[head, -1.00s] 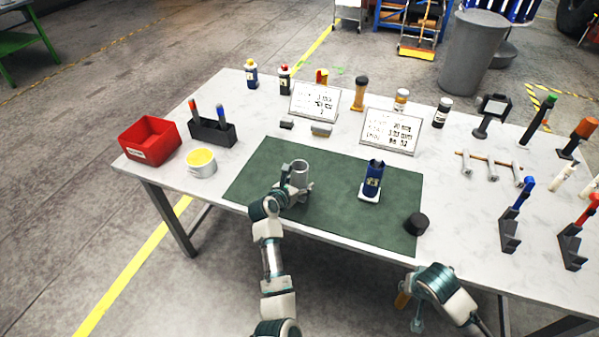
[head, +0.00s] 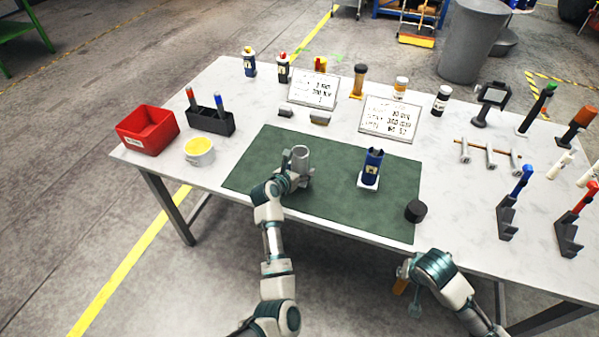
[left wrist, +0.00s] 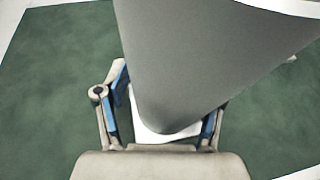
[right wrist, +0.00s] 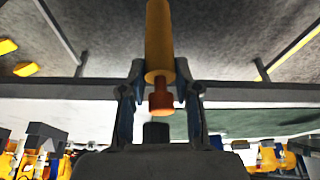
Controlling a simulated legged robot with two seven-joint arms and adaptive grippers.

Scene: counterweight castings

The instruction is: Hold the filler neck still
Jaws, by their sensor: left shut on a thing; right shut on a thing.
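My right gripper (head: 404,278) is off the table's front edge, shut on a yellow-orange rod-like tool (right wrist: 159,40) with a red-brown end. The tool's full length is not visible.
A black round piece (head: 415,211) lies at the mat's right corner. A yellow-filled tub (head: 199,150) and red bin (head: 147,130) stand left. The mat between neck and blue container is clear.

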